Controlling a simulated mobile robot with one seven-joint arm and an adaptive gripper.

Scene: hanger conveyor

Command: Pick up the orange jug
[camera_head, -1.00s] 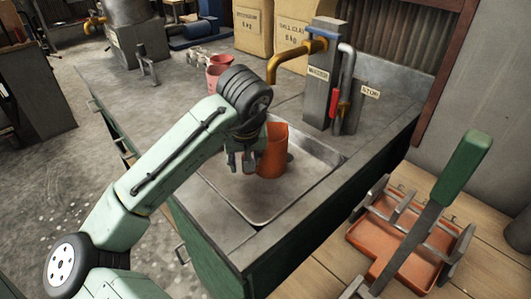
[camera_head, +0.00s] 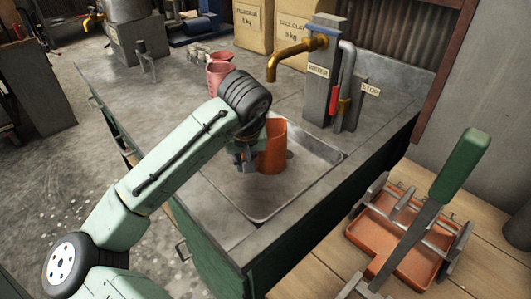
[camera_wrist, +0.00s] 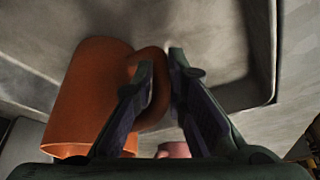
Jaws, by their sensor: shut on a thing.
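The orange jug (camera_head: 273,147) stands upright in the grey sink basin (camera_head: 312,172). In the wrist view the jug (camera_wrist: 85,92) is at the left, with its curved handle reaching to the right. My gripper (camera_head: 245,160) is at the jug's left side, low in the basin. In the wrist view my gripper (camera_wrist: 160,75) has its two fingers shut on the jug's handle. My gripper hides part of the handle and of the jug's left side.
A brass tap (camera_head: 290,58) and a post with a red lever (camera_head: 335,97) stand behind the basin. Pink cups (camera_head: 219,74) stand on the counter behind my arm. A wooden table with an orange tray (camera_head: 405,262) and a green-handled lever (camera_head: 462,165) is at the right.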

